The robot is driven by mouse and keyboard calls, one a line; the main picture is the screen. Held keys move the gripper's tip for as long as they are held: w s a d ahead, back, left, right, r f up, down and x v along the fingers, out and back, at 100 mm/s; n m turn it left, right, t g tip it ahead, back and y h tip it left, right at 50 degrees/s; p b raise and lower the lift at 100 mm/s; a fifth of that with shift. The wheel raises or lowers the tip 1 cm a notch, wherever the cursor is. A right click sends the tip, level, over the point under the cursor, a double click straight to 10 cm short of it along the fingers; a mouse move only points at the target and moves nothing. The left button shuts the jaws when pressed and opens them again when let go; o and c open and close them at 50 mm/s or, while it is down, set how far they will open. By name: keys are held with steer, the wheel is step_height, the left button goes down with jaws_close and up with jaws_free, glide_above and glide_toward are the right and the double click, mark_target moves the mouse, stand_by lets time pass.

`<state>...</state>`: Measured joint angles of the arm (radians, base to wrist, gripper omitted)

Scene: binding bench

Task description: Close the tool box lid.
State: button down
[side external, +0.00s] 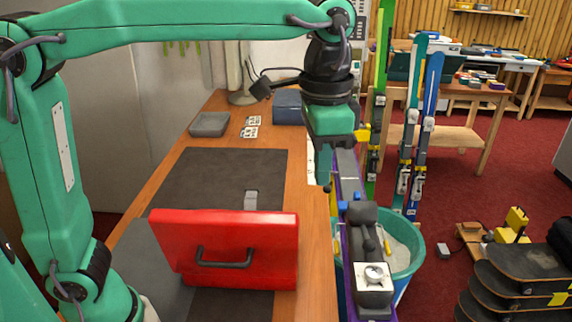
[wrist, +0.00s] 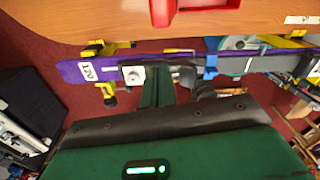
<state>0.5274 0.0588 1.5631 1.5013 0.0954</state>
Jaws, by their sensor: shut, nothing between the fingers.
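The red tool box (side external: 225,228) stands on the bench at the front. Its large red face with a black handle (side external: 224,262) is tilted up towards the side camera, as a raised lid would be; the inside is hidden. In the wrist view, part of the red tool box (wrist: 205,18) shows at the top edge, cut off by the frame. My gripper (side external: 324,186) is shut and empty. It points down to the right of and beyond the tool box, apart from it, near the bench's right edge. In the wrist view my gripper (wrist: 157,88) shows as a green shape over the ski.
A purple ski (wrist: 85,70) with bindings lies along the bench's right edge, close to my gripper. A teal bucket (side external: 408,262) stands beyond it. A grey tray (side external: 209,124) and a blue box (side external: 288,107) are at the back. The dark mat (side external: 215,175) behind the tool box is mostly clear.

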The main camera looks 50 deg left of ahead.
steer(key=s+a+m, duration=0.1)
steer(key=s+m, duration=0.8)
steer(key=m, duration=1.1)
glide_above(225, 265)
steer(key=s+d, duration=0.4)
step_height(225, 265, down, 7)
steer(key=shift+w+d+f, duration=0.15)
steer(key=shift+d+f, duration=0.1)
steer(key=shift+f, duration=0.3)
steer(key=shift+f, duration=0.15)
steer(key=shift+w+a+f, duration=0.5)
steer(key=shift+f, duration=0.85)
steer(key=shift+w+a+f, duration=0.45)
steer(key=shift+a+f, duration=0.05)
steer(key=shift+f, duration=0.85)
steer(key=shift+w+a+f, duration=0.5)
steer(key=shift+f, duration=0.85)
steer(key=shift+w+r, duration=0.1)
